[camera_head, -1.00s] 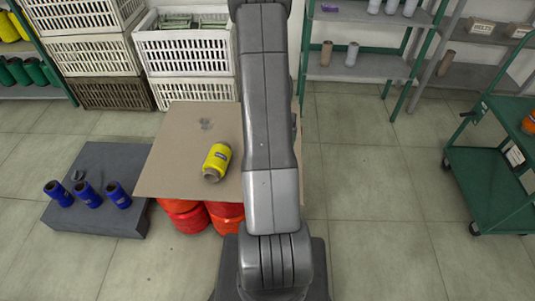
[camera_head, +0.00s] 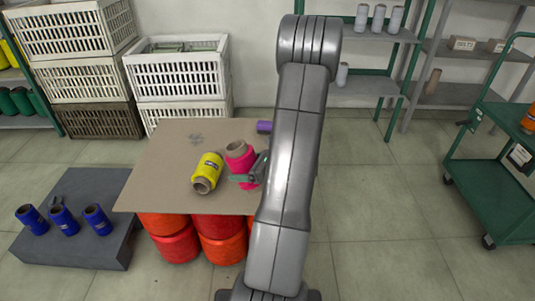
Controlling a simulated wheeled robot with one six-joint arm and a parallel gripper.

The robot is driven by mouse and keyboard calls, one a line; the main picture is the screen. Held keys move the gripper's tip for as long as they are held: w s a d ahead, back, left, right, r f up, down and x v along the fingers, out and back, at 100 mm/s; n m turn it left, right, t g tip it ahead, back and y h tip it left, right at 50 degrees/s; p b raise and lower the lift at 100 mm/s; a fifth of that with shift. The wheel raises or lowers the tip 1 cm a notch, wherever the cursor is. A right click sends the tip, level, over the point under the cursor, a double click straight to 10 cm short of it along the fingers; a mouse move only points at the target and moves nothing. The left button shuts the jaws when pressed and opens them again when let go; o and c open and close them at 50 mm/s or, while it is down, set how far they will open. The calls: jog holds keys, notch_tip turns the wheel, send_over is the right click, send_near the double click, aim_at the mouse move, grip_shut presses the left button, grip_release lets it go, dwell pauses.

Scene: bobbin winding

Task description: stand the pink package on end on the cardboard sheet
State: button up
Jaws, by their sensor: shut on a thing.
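The pink package (camera_head: 243,166) is a spool of pink yarn with a brown core end showing at its top. It is over the cardboard sheet (camera_head: 165,160), tilted slightly, and I cannot tell whether its lower end touches the sheet. My gripper (camera_head: 250,178) is shut on the pink package from the right; my arm hides part of the gripper. A yellow package (camera_head: 208,171) lies on the sheet just left of the pink one, very close to it. A purple package (camera_head: 264,127) shows at the sheet's back edge, partly hidden by my arm.
The sheet rests on several red and orange packages (camera_head: 220,248). A dark grey platform (camera_head: 85,190) with blue packages (camera_head: 64,220) stands at left. White crates (camera_head: 180,75) are stacked behind; a green cart (camera_head: 490,175) stands at right. The sheet's left part is clear.

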jog(key=w+d+r+m+t+h+b, duration=0.35)
jog(key=w+d+m+t+b, duration=0.35)
jog(key=t, duration=0.4)
notch_tip(320, 180, down, 7)
jog(key=w+b, duration=0.1)
jog(key=b, duration=0.3)
jog(key=shift+d+f, duration=0.2)
jog(key=shift+f+b, duration=2.3)
jog(key=shift+f, duration=0.15)
